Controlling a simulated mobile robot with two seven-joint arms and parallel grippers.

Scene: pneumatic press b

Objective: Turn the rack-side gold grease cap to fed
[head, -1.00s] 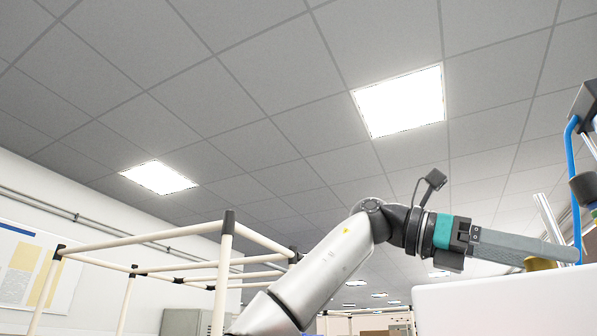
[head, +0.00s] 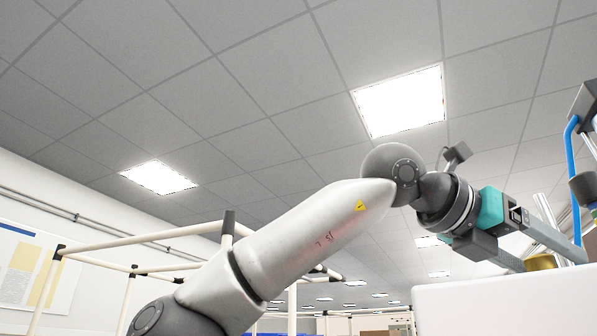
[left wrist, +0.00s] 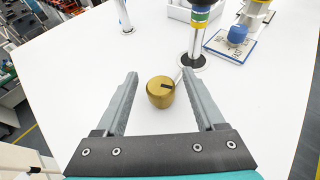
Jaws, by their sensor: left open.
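The gold grease cap (left wrist: 158,96) is a round knob with a dark mark on its top, standing on a white surface in the left wrist view. In the head view it shows low at the right (head: 541,262), partly hidden by a finger. My left gripper (left wrist: 160,74) is open, with one finger on each side of the cap in the picture and a gap to both. In the head view the left gripper (head: 553,257) reaches in over the white panel. I cannot tell how far the fingers are above the surface. My right gripper is not in view.
A striped post (left wrist: 198,30) on a round black base stands just behind the cap, close to the right finger. A blue cap (left wrist: 238,34) sits on a plate farther right. Another post (left wrist: 124,16) stands at the back. The white surface (left wrist: 75,75) left of the gripper is clear.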

